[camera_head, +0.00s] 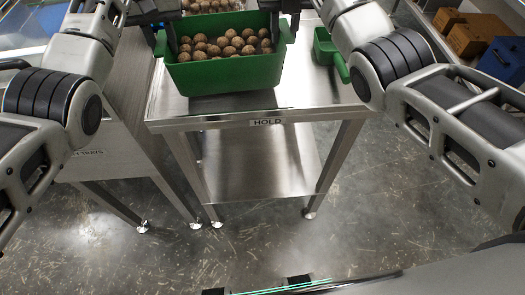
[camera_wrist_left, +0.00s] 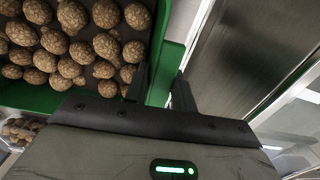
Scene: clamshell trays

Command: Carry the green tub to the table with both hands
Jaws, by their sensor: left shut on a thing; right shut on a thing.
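The green tub (camera_head: 225,77) is full of brown, cracked-looking balls and sits over the steel table marked HOLD (camera_head: 240,107). I cannot tell whether its base touches the tabletop. My left gripper (camera_head: 166,42) is shut on the tub's left rim; in the left wrist view its fingers (camera_wrist_left: 162,92) are on either side of the green wall (camera_wrist_left: 168,60). My right gripper (camera_head: 284,26) is shut on the tub's right rim, its fingertips partly hidden at the top of the view.
A green scoop (camera_head: 328,48) lies on the steel table right of the tub. Another steel bench (camera_head: 125,95) stands close on the left. Open floor (camera_head: 270,240) lies in front.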

